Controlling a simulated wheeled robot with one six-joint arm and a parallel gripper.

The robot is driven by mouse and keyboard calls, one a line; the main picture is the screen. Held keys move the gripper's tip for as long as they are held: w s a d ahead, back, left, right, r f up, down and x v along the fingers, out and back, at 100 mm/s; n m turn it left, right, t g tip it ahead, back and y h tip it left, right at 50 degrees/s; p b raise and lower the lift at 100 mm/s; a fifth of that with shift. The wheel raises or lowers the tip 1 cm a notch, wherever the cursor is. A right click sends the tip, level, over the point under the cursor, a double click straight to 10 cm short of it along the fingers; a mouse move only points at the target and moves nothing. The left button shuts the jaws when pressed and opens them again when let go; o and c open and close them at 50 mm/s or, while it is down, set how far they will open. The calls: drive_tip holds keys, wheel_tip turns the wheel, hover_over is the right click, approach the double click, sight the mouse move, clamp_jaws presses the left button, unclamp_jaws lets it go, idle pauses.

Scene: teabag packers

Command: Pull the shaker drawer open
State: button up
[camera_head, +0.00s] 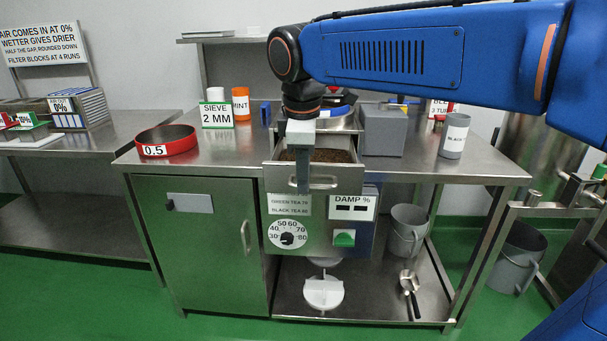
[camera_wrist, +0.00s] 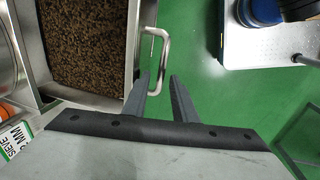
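The shaker drawer (camera_head: 345,178) is a steel box holding dark brown grains. It stands partly out above the dial panel in the head view. Its bar handle (camera_head: 325,183) is on the front face. In the wrist view the handle (camera_wrist: 164,65) is a bent steel bar beside the grain-filled drawer (camera_wrist: 128,45). My gripper (camera_head: 302,188) hangs down at the drawer's front. In the wrist view my gripper's two fingers (camera_wrist: 161,78) are apart, one on each side of the handle bar, with gaps visible. In the head view the fingers hide part of the handle.
Below the drawer is a panel with a dial (camera_head: 288,236) and a green switch (camera_head: 344,238). A red sieve (camera_head: 167,140), a sieve sign (camera_head: 216,115) and a grey box (camera_head: 383,130) stand on the counter. The green floor in front is clear.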

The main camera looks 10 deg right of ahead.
drive_tip(key=shift+r, duration=0.1)
drive_tip(key=s+a+r, duration=0.1)
drive_tip(key=s+r, duration=0.2)
drive_tip(key=r, duration=1.4)
drive_tip(key=shift+s, duration=0.15)
drive_tip(key=shift+f, duration=0.1)
drive_tip(key=s+d+f+m+t, duration=0.1)
drive_tip(key=s+d+f+m, duration=0.4)
drive_tip(key=f, duration=0.6)
drive_tip(key=s+d+f+m, duration=0.4)
drive_tip(key=s+d+f, duration=0.1)
drive_tip(key=f, duration=0.6)
drive_tip(key=s+d+f+m+t, duration=0.1)
drive_tip(key=s+d+f+m, duration=0.3)
drive_tip(key=f, duration=0.8)
drive_tip(key=shift+s+d+m+t+y, duration=0.3)
drive_tip(key=shift+s+d+m, duration=0.1)
drive_tip(key=shift+d+m, duration=0.35)
drive_tip(key=shift+r, duration=0.1)
